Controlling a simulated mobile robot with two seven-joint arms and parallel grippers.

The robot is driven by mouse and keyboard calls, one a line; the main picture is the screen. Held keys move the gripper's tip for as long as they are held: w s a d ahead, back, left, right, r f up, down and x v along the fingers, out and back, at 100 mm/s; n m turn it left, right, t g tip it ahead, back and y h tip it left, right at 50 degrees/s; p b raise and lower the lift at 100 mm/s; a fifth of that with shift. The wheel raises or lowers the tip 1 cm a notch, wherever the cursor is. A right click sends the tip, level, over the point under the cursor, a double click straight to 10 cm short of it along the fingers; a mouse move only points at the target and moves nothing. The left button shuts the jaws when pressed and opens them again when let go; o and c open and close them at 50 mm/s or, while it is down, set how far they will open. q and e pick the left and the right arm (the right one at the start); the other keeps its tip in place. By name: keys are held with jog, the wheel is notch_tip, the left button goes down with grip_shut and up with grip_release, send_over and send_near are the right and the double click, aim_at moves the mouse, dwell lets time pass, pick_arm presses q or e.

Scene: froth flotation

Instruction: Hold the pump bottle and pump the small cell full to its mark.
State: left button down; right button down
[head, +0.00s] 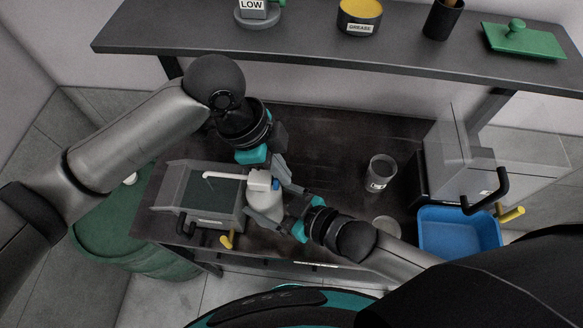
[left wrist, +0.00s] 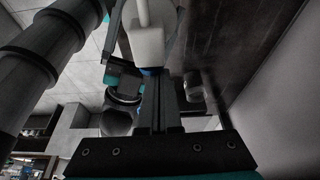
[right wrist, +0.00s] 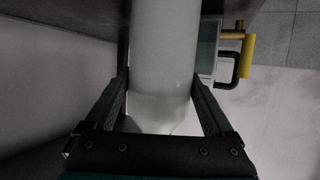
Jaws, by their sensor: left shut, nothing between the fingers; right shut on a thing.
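The white pump bottle (head: 257,197) stands upright at the middle left of the dark bench. Its spout (head: 222,175) points left over the small grey cell (head: 228,223), which has dark green contents. My right gripper (head: 268,213) is shut around the bottle's body, and the bottle (right wrist: 165,55) shows between its fingers in the right wrist view. My left gripper (head: 281,175) is shut and empty beside the pump head; its fingers (left wrist: 158,90) are together in the left wrist view. I cannot tell whether they touch the pump. The cell's mark is not readable.
A yellow-handled lever (head: 227,240) sticks out at the cell's front. A clear beaker (head: 381,172) stands right of the bottle. A larger grey machine (head: 455,165) and a blue tray (head: 462,238) are at the right. A shelf (head: 300,42) crosses above the bench.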

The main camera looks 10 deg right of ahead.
pick_arm(q)
jog(key=shift+w+a, duration=0.15)
jog(key=shift+a, duration=0.1)
jog(key=shift+d, duration=0.1)
notch_tip(320, 180, up, 10)
jog(key=shift+s+d+f, duration=0.2)
jog(key=shift+d+f, duration=0.05)
jog(key=shift+d, duration=0.15)
dwell(1.5)
jog(key=shift+s+d, duration=0.25)
jog(key=shift+d, duration=0.25)
jog(key=shift+s+d, duration=0.2)
jog(key=shift+d, duration=0.25)
